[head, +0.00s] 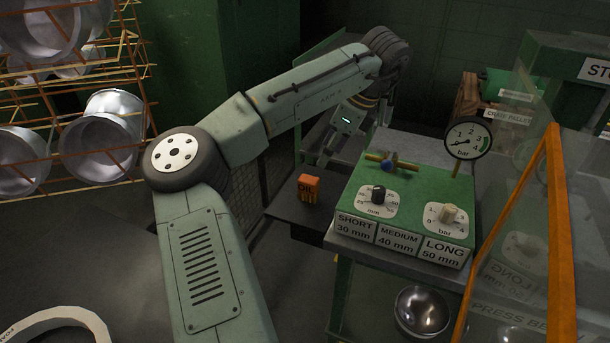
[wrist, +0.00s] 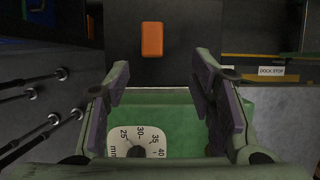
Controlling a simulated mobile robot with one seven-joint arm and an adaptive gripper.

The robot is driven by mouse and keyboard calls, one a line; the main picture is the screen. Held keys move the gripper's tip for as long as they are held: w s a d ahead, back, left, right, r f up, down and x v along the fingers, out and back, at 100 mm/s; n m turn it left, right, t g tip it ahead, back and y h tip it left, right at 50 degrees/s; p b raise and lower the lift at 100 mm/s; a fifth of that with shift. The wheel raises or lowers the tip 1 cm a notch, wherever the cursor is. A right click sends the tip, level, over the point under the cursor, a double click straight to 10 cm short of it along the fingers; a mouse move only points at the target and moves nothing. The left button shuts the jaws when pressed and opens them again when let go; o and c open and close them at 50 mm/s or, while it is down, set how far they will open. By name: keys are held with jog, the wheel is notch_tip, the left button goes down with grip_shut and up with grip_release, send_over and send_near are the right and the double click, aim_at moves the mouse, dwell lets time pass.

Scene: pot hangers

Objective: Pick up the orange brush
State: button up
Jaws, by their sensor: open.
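No other orange brush is visible. My gripper (wrist: 167,95) is open and empty, its two fingers apart over the green panel. In the head view my gripper (head: 326,150) is small and dim, behind and above the orange item, not touching it.
The green control box (head: 410,205) with knobs and a pressure gauge (head: 467,140) stands right of the dark shelf (head: 285,208). A clear panel with an orange frame (head: 556,230) rises at the right. A wire rack with metal pots (head: 103,138) is at the left.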

aim_at(309, 179)
jog(key=x, duration=0.5)
jog(key=shift+s+a, duration=0.25)
jog(key=shift+a+p+x, duration=0.15)
jog(key=shift+p+x, duration=0.25)
jog(key=shift+x, duration=1)
jog(key=shift+a+p+x, duration=0.15)
jog(key=shift+p+x, duration=0.2)
jog(key=shift+x, duration=1.1)
jog(key=shift+s+r, duration=0.1)
jog(key=shift+s, duration=0.05)
jog(key=shift+c, duration=0.4)
grip_shut()
